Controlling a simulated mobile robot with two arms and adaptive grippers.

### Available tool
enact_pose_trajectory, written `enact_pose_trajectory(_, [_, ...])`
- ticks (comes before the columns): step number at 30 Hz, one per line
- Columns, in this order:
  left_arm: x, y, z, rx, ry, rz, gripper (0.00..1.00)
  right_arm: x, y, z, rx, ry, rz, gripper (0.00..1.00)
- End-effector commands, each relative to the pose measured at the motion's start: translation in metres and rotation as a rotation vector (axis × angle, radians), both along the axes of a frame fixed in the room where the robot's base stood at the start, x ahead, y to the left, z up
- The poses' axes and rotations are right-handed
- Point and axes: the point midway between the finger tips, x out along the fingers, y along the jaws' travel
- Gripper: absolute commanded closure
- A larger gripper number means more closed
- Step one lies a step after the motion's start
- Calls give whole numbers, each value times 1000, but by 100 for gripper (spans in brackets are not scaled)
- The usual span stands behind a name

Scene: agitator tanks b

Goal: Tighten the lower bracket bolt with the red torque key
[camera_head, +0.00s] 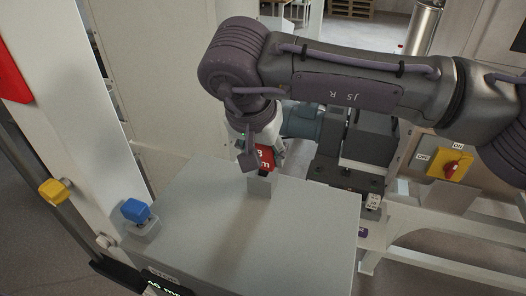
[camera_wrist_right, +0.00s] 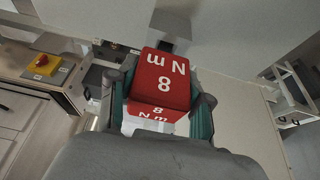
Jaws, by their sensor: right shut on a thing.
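The red torque key (camera_head: 265,157), marked 8 Nm, is partly hidden by my right gripper (camera_head: 254,157) in the head view. In the right wrist view the red key (camera_wrist_right: 163,80) sits between the fingers of my right gripper (camera_wrist_right: 160,105), which is shut on it. The key is right at a small grey upright block (camera_head: 261,184) on the grey box top; I cannot tell whether they touch. I cannot make out the lower bracket bolt in either view. My left gripper is not in view.
A blue key (camera_head: 136,211) stands in a small holder at the left, with a yellow piece (camera_head: 53,191) beyond it. The grey box top (camera_head: 300,225) is otherwise clear. A red-and-yellow ON/OFF switch (camera_head: 452,166) and dark machinery (camera_head: 365,140) are at the right.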

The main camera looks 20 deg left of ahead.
Motion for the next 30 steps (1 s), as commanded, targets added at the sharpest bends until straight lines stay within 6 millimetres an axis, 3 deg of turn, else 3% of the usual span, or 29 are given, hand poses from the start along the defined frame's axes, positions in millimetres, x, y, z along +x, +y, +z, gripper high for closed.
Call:
enact_pose_trajectory(3, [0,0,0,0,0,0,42,0,0,0,0,-1,0,93])
enact_pose_trajectory(13, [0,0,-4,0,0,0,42,1,0,5,2,-3,-1,93])
enact_pose_trajectory(21, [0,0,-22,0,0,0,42,0,1,40,3,-5,-2,93])
enact_pose_trajectory(30, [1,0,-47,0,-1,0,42,-16,-60,75,3,-4,-2,93])
